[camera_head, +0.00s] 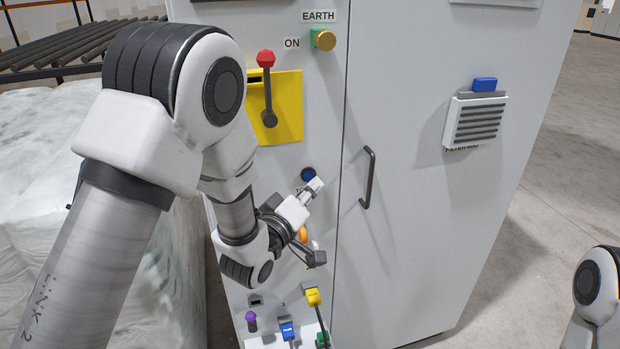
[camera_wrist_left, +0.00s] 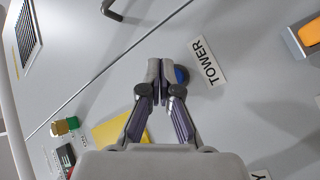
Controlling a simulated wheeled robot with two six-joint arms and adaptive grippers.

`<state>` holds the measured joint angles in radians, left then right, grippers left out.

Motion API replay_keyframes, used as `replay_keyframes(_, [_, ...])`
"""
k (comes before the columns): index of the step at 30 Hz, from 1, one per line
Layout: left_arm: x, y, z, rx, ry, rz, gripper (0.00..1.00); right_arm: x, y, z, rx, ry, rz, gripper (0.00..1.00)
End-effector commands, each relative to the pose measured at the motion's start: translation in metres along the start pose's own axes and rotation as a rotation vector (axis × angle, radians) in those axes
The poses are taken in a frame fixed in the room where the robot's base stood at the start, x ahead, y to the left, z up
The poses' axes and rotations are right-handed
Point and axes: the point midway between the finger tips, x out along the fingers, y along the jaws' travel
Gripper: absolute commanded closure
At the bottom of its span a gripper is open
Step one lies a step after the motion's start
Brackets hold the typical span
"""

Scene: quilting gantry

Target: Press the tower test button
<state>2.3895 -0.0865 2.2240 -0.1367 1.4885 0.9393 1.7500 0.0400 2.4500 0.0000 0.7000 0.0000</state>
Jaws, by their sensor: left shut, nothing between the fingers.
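The tower test button is a round blue button (camera_head: 308,174) on the grey cabinet front, below the yellow plate. In the left wrist view the blue button (camera_wrist_left: 181,75) sits beside the white TOWER label (camera_wrist_left: 208,62), partly hidden behind my fingers. My left gripper (camera_head: 317,186) is shut and empty, its tips just in front of or at the button. In the left wrist view the closed fingertips (camera_wrist_left: 160,70) overlap the button's edge; I cannot tell whether they touch it. My right gripper is not in view; only part of my right arm shows at the lower right.
A red-knobbed lever (camera_head: 267,88) on a yellow plate (camera_head: 289,107) is above the button. A door handle (camera_head: 369,178) projects to its right. A green-and-gold EARTH knob (camera_head: 324,39) is higher up. Coloured plugs, including a yellow one (camera_head: 313,296), are below. Open floor lies right of the cabinet.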

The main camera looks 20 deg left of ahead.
Motion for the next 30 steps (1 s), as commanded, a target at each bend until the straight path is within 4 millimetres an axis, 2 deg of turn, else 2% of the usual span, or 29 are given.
replay_keyframes(11, [-0.003,0.002,0.002,0.0,-0.001,0.001,1.0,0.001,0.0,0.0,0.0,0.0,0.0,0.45])
replay_keyframes(24, [-0.032,0.024,0.024,0.002,-0.003,0.001,1.0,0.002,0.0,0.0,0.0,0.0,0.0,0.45])
replay_keyframes(30, [-0.036,0.026,0.026,0.0,0.0,0.0,1.0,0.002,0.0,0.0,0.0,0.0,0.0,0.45])
